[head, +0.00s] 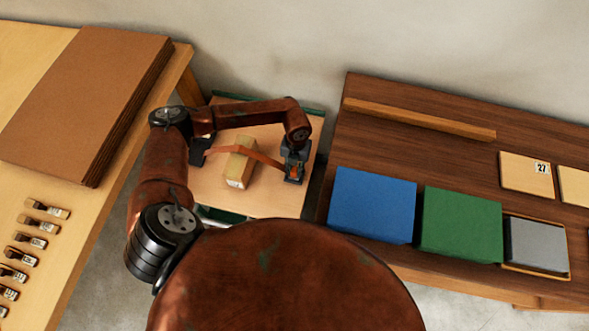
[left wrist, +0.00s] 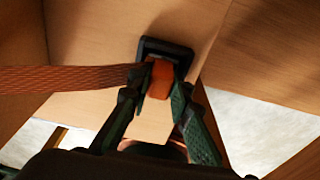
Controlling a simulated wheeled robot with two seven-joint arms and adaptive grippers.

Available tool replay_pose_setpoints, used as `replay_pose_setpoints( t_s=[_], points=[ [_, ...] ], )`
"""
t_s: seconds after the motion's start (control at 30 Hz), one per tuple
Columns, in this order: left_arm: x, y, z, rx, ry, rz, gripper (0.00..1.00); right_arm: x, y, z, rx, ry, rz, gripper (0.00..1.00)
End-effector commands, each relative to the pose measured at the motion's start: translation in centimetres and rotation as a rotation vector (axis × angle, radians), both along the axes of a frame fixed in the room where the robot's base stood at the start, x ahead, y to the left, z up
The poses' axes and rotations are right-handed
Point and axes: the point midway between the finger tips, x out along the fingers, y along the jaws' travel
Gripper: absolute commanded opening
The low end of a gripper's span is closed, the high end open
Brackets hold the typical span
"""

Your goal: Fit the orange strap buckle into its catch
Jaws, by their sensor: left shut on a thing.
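The orange strap (head: 262,157) runs from a dark fitting (head: 198,152) at the seat's left side, over a pale block, to my left gripper (head: 293,173) at the right side. In the left wrist view the strap (left wrist: 70,78) comes in from the left. My left gripper (left wrist: 153,112) is shut on the orange buckle (left wrist: 161,80), with a finger on either side. The black catch (left wrist: 166,46) is directly beyond the buckle, whose far end overlaps its opening. I cannot tell how deep the buckle sits. My right gripper is not in view.
The pale block (head: 240,165) lies on the light wooden seat (head: 272,202). A table with brown sheets (head: 85,100) and several small tagged pieces is at left. A dark bench (head: 440,155) with a blue box (head: 372,203) and a green box (head: 460,222) is at right.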

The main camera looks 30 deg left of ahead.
Motion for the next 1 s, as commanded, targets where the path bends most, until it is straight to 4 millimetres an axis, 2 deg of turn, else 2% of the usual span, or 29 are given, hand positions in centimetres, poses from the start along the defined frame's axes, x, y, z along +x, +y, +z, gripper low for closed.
replay_pose_setpoints(
  t_s=[0.17,0.4,0.43,0.63,1.0],
  points=[
    [0.05,-0.01,0.19,-0.001,-0.001,0.0,0.0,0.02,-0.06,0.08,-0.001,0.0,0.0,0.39],
    [0.01,-0.02,-0.53,0.0,0.0,0.0,0.0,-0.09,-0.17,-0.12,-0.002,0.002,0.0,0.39],
    [0.0,-0.01,-0.48,0.0,0.0,0.0,0.2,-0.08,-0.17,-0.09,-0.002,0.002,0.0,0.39],
    [0.0,-0.01,-0.45,0.0,0.0,-0.001,0.34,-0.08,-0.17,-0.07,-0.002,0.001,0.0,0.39],
    [0.03,0.01,0.02,0.0,-0.002,-0.001,0.36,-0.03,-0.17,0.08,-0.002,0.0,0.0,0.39]
  ],
)
